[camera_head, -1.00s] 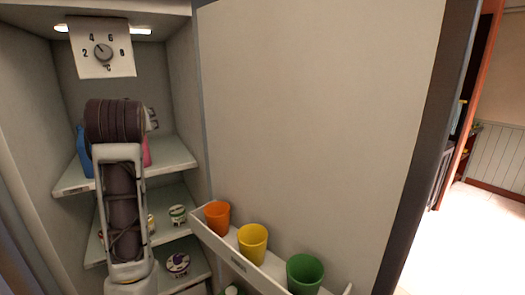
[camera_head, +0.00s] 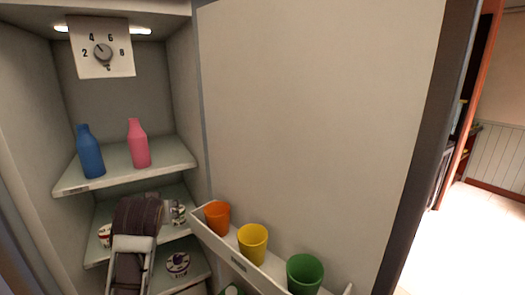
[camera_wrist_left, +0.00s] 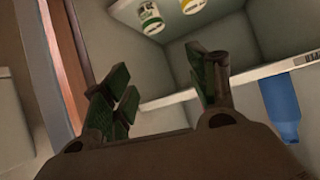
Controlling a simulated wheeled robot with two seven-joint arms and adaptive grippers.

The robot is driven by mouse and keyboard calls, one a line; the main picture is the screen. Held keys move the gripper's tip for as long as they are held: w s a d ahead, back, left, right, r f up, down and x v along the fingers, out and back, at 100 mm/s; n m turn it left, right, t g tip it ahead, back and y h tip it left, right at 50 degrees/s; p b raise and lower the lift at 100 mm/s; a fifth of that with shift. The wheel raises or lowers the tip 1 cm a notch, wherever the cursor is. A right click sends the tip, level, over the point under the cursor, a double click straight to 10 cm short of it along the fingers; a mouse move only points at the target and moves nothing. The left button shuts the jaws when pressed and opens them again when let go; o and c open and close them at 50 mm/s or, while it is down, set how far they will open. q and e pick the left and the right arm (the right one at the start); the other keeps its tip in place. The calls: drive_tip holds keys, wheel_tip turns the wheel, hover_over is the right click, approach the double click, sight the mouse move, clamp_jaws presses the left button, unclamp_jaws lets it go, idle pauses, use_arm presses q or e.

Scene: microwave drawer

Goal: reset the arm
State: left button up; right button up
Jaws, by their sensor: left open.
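In the head view my left arm (camera_head: 134,235) rises from the bottom left in front of the open fridge's lower shelves. Its dark wrist is at the middle shelf's height and hides part of that shelf. The fingers of my left gripper are hard to make out there. In the left wrist view, the left gripper (camera_wrist_left: 163,88) is open, with its green-padded fingers apart and nothing between them. My right gripper is in neither view.
A blue bottle (camera_head: 88,152) and a pink bottle (camera_head: 138,145) stand on the top shelf (camera_head: 118,178). A small tub (camera_head: 178,264) is on a lower shelf. The open door's rack (camera_head: 212,241) holds orange (camera_head: 217,217), yellow (camera_head: 253,244) and green (camera_head: 305,273) cups. A temperature dial (camera_head: 103,52) is above.

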use_arm(q)
drive_tip(key=s+d+f+m+g+h, duration=0.1)
drive_tip(key=s+d+f+g, duration=0.1)
drive_tip(key=s+f, duration=0.5)
drive_tip(key=s+d+f+m+g+h, duration=0.1)
drive_tip(key=s+f+m, duration=0.15)
drive_tip(key=f, duration=0.85)
drive_tip(key=s+d+f+m+g+h, duration=0.1)
drive_tip(key=s+d+f+g, duration=0.1)
drive_tip(key=s+f, duration=0.6)
drive_tip(key=s+d+f+g+h, duration=0.1)
drive_tip(key=s+d+f+g, duration=0.1)
drive_tip(key=s+f, duration=0.6)
drive_tip(key=s+f+g, duration=0.1)
drive_tip(key=s+f, duration=0.1)
drive_tip(key=f, duration=1.4)
drive_tip(key=s+f+g, duration=0.1)
drive_tip(key=s+f, duration=0.2)
drive_tip(key=f, duration=1.2)
drive_tip(key=s+a+f, duration=0.2)
drive_tip(key=s+f, duration=0.7)
drive_tip(key=s, duration=0.2)
drive_tip(key=s+a+f+g, duration=0.1)
drive_tip(key=s+a+f, duration=0.1)
drive_tip(key=s+f, duration=0.8)
drive_tip(key=shift+s+m, duration=0.35)
drive_tip(key=shift+a, duration=0.15)
